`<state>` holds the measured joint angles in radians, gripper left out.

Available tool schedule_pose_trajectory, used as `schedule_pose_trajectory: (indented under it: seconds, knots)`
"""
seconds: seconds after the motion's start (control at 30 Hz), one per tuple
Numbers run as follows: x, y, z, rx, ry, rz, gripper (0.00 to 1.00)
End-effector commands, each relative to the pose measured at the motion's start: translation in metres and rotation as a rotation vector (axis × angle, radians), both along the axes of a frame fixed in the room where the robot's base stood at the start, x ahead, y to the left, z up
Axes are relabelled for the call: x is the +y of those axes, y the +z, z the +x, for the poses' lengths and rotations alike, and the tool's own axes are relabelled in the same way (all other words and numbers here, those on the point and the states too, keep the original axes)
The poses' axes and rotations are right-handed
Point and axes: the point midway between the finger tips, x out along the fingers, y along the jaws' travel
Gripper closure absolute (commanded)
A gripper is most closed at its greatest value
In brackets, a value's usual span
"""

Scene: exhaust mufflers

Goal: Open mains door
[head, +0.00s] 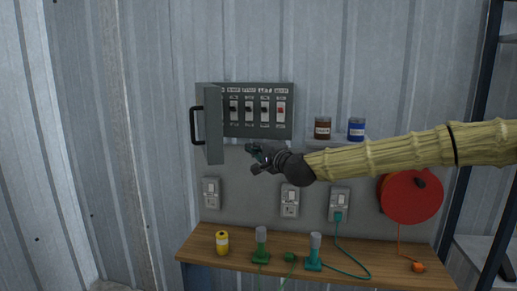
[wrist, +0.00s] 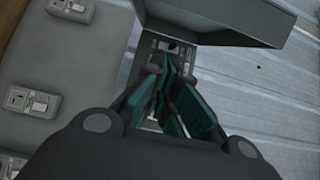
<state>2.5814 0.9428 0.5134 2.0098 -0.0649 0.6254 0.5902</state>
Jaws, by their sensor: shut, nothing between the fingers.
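The mains box (head: 262,110) is a grey wall cabinet with a row of labelled switches inside, one of them red. Its door (head: 214,125) stands swung out on the left side, with a black bar handle (head: 195,125) on its outer face. My gripper (head: 255,158) is just below the box and right of the door, apart from the handle. In the wrist view its teal fingers (wrist: 172,105) are shut and empty in front of the switch panel. The door (wrist: 230,22) also shows at the top of that view. The gripper hides part of the switches there.
A wooden bench (head: 370,272) below holds a yellow can (head: 222,243) and green-based items. Wall sockets (head: 211,193) line the board. A small shelf holds a brown can (head: 322,128) and a blue can (head: 356,129). A red cable reel (head: 408,200) hangs at right.

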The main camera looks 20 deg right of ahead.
Motion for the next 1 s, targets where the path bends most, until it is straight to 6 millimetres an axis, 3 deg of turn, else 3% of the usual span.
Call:
schedule_pose_trajectory:
  seconds: [0.5, 0.7, 1.0]
  knots:
    - [0.009, 0.001, 0.057, 0.001, 0.0, 0.0, 1.0]
    - [0.037, 0.002, 0.057, 0.002, 0.002, -0.001, 1.0]
    - [0.049, 0.0, 0.058, 0.0, 0.0, 0.001, 1.0]
